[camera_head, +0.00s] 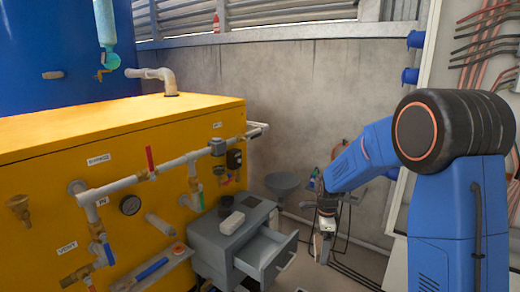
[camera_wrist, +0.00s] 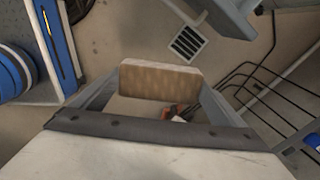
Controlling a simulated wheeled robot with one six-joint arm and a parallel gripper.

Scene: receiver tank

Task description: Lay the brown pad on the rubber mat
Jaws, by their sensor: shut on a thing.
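The brown pad (camera_wrist: 160,82) is a tan block with a paler top edge, held between the two fingers of my gripper (camera_wrist: 158,96) in the wrist view. In the head view my gripper (camera_head: 326,228) hangs over the floor, to the right of the grey drawer cabinet, and the pad is too small there to make out clearly. A dark flat rectangle (camera_head: 232,222) on the cabinet top looks like the rubber mat. My gripper is well apart from it.
The grey cabinet (camera_head: 217,246) has an open drawer (camera_head: 268,252) on its right side. A pale block (camera_head: 250,201) lies on its top. The yellow unit (camera_head: 120,130) with pipes and valves stands at left. A floor drain (camera_wrist: 187,43) and dark cables (camera_wrist: 250,85) show below my gripper.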

